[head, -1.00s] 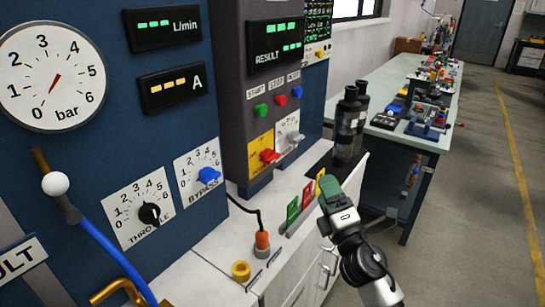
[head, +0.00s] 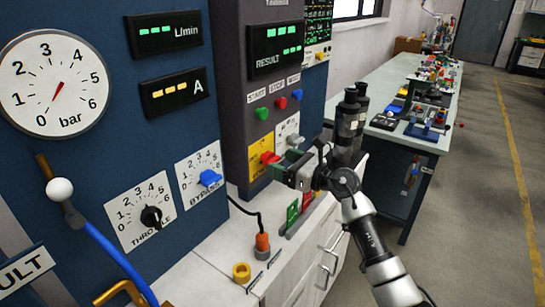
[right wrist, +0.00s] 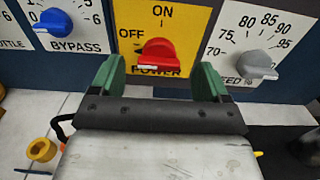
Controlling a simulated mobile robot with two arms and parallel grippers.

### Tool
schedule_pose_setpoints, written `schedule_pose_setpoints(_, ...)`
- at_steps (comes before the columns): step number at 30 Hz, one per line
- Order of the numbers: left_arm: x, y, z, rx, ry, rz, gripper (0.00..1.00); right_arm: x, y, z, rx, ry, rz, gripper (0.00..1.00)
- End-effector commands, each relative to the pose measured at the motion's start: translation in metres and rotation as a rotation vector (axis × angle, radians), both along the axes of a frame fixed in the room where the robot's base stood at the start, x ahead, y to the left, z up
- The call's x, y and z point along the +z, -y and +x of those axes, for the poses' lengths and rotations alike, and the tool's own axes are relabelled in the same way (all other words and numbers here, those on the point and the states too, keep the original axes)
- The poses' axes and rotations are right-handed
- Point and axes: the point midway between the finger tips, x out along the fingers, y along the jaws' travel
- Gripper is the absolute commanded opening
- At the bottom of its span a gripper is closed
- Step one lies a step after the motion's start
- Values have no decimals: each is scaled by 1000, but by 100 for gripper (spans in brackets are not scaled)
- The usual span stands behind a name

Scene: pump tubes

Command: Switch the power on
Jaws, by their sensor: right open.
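The red power knob (head: 270,157) sits on a yellow plate (head: 261,146) on the dark cabinet front. In the right wrist view the knob (right wrist: 158,50) shows between the labels OFF at left and POWER below, with ON above. My right gripper (head: 283,171) is just in front of the plate. In the right wrist view its two green fingers (right wrist: 159,80) are apart, one to each side of the knob and a little below it, with nothing between them. My left gripper is not in view.
A grey speed knob (right wrist: 257,65) is right of the power plate, and a blue bypass knob (right wrist: 54,22) is left. Dark bottles (head: 350,120) stand close behind my right gripper.

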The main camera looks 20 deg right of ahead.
Motion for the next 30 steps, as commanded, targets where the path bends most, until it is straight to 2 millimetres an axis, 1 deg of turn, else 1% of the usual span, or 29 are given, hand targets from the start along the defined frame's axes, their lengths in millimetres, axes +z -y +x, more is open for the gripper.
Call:
schedule_pose_setpoints(1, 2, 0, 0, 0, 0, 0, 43, 2, -7, 7, 2, -1, 4, 77)
schedule_pose_setpoints(3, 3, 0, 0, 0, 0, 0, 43, 1, -12, 15, 2, -1, 4, 77)
schedule_pose_setpoints(7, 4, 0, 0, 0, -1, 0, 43, 0, -20, 25, 1, 0, 2, 77)
schedule_pose_setpoints(11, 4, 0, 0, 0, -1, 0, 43, 0, -23, 28, 1, -1, 1, 77)
schedule_pose_setpoints(18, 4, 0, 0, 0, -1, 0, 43, 0, -23, 29, 1, -1, 1, 77)
schedule_pose_setpoints(23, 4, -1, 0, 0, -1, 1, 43, 0, -23, 28, 1, -1, 1, 52)
schedule_pose_setpoints(27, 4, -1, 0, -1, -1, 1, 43, 0, -23, 28, 1, -1, 1, 31)
schedule_pose_setpoints(28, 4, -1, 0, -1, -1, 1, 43, 0, -23, 28, 1, -1, 1, 27)
schedule_pose_setpoints(30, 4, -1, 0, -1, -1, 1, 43, 0, -23, 28, 1, -1, 2, 27)
